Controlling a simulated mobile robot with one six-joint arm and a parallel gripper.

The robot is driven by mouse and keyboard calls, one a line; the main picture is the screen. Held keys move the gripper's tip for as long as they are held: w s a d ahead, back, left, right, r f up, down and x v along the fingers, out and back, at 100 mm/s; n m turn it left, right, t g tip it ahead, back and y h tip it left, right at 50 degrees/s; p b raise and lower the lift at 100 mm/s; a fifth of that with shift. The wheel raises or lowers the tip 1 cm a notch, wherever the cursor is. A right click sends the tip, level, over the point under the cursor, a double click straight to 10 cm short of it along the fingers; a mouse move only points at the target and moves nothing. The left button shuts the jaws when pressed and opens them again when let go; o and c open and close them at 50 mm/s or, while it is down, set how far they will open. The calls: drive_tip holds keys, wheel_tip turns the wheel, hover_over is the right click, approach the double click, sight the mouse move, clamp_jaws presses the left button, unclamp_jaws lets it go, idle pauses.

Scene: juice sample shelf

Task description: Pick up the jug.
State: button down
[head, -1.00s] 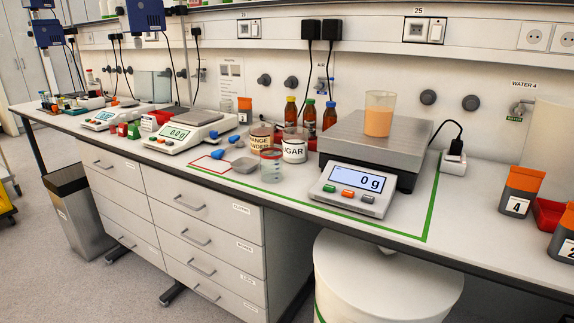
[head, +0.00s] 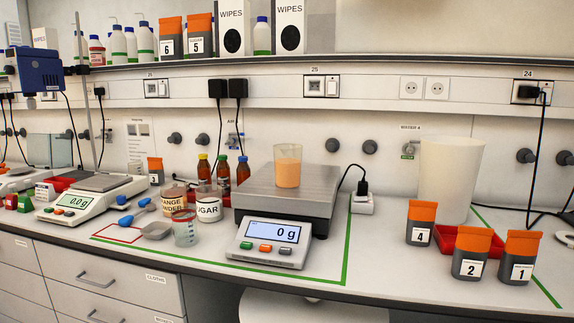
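A large white open-topped vessel (head: 447,180) stands upright at the back right of the bench, behind the orange-lidded containers. It looks most like the jug, but I see no handle. A clear beaker of orange liquid (head: 287,168) stands on the grey plate of the large scale (head: 300,205), whose display reads 0 g. A smaller clear, apparently empty beaker (head: 185,229) stands left of that scale. My gripper is not in view.
Orange-lidded containers numbered 4 (head: 420,224), 2 (head: 471,254) and 1 (head: 515,258) stand around a red tray (head: 449,240), before the white vessel. A sugar tub (head: 208,203) and brown bottles stand left of the scale. A shelf (head: 330,62) runs above.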

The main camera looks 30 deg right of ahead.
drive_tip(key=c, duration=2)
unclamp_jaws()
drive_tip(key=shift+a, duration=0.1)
